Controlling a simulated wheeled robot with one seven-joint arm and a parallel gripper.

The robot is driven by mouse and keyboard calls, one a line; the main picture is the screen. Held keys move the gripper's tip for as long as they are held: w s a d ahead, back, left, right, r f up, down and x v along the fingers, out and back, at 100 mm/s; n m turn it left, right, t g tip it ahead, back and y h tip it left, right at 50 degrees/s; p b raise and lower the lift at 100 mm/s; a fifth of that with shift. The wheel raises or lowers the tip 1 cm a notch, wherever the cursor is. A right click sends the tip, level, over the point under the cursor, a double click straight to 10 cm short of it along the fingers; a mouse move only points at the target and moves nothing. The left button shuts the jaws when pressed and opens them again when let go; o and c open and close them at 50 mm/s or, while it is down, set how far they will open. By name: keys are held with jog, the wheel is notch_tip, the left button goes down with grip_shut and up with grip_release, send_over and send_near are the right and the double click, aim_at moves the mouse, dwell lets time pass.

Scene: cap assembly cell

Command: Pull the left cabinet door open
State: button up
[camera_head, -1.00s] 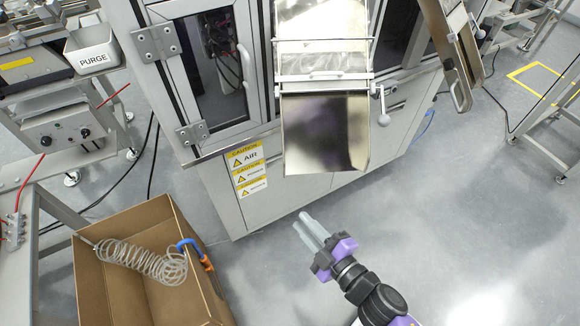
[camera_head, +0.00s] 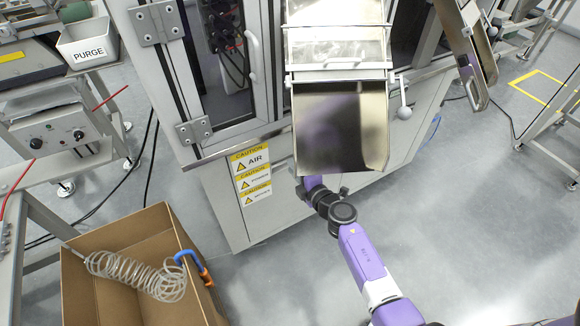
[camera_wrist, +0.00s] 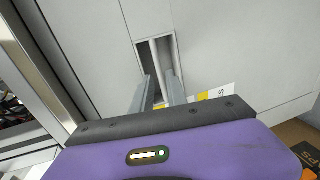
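The left cabinet door (camera_head: 282,208) is a pale grey panel low on the machine's front, and it looks closed in the head view. In the wrist view a pale panel (camera_wrist: 225,45) fills most of the picture, with a narrow rectangular recessed handle (camera_wrist: 157,50) in it. My gripper (camera_wrist: 161,82) has its two grey fingers apart, pointing at the lower end of this recess. I cannot tell whether the fingertips touch the handle. In the head view the gripper is hidden behind the hanging metal chute.
The metal chute (camera_head: 343,125) overhangs my arm. Yellow caution labels (camera_head: 252,172) are on the cabinet's left part. A cardboard box (camera_head: 120,290) with a coiled hose (camera_head: 140,278) stands on the floor at the lower left. The floor at right (camera_head: 480,215) is clear.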

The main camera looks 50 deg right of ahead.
jog(key=shift+b+x, duration=0.3)
jog(key=shift+x, duration=1.1)
grip_shut()
dwell(0.4)
